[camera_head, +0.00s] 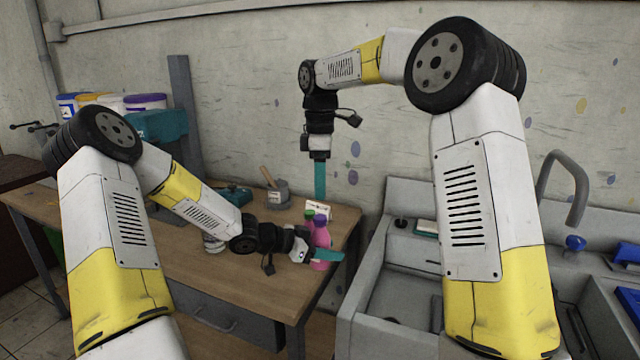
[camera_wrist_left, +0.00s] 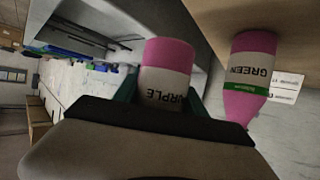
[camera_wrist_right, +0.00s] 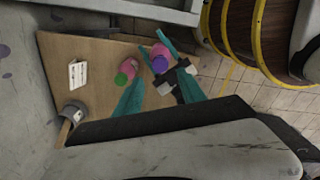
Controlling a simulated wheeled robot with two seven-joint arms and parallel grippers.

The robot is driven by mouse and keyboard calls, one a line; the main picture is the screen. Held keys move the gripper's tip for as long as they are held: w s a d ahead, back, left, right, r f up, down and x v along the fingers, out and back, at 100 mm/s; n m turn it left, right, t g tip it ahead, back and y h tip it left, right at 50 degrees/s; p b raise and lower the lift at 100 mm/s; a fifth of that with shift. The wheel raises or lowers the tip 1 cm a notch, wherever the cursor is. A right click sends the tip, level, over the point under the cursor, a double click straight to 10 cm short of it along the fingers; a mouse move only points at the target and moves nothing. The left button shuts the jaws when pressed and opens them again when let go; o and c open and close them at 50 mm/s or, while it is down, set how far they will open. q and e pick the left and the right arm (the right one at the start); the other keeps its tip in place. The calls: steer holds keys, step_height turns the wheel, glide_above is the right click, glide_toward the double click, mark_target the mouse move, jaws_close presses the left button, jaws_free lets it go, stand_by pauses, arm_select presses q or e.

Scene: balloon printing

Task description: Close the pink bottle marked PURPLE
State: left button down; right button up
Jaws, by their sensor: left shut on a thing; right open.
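I cannot tell how tight the cap is. My left gripper (camera_head: 322,257) is shut around this bottle's body, its teal fingers on either side. My right gripper (camera_head: 320,180) points down, open and empty, above the bottles. In the right wrist view its teal fingers (camera_wrist_right: 160,97) point toward the caps. A second pink bottle, marked GREEN (camera_wrist_left: 250,80), stands close by with a green cap (camera_head: 309,214).
A grey sink (camera_head: 400,300) is to the right. Paint buckets (camera_head: 145,102) stand at the back left.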

mark_target(320, 217)
steer(key=shift+f, duration=4.05)
jaws_close()
steer(key=m, duration=0.3)
steer(key=shift+m, duration=0.4)
steer(key=m, duration=1.1)
steer(key=shift+o, duration=0.7)
jaws_free()
